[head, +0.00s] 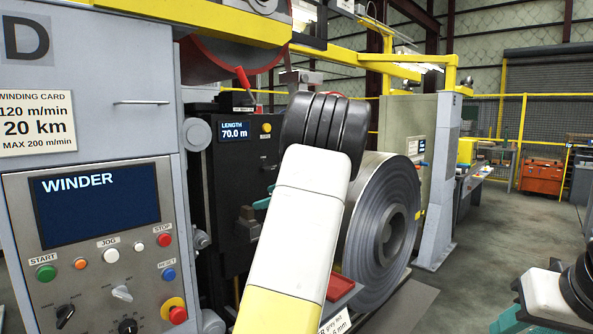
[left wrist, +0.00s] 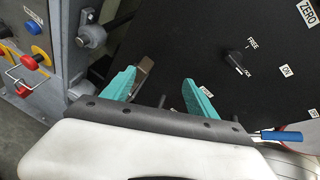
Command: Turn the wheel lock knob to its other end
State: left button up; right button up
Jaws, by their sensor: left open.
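In the left wrist view a black knob (left wrist: 236,59) sits on a dark panel, with a FREE label above it and a second small label, seemingly LOCK, below it. Its narrow end seems to point toward the lower label, though it is small. My left gripper (left wrist: 160,86) is open and empty, its two teal fingers apart, to the left of and below the knob, not touching it. In the head view one teal finger of the left gripper (head: 262,203) shows beside my white forearm, which hides the knob. My right gripper (head: 509,319) shows only partly at the lower right.
The winder cabinet (head: 92,180) with buttons stands at the left. The black box (head: 231,166) with a LENGTH display is behind my left arm. A large steel coil (head: 374,233) is right of that arm. A blue-handled tool (left wrist: 281,135) shows near the gripper. Open floor lies at right.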

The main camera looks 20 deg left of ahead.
aim_at(270, 168)
pick_arm(q)
jog(key=w+d+r+m+t+y, duration=0.35)
jog(key=w+r+m, duration=0.25)
jog(key=w, duration=0.2)
jog(key=shift+g+y, duration=0.25)
jog(key=x, duration=0.8)
jog(key=shift+w+a+r, duration=0.1)
jog(key=shift+w+r, duration=0.1)
jog(key=shift+r, duration=0.05)
jog(key=c, duration=1.4)
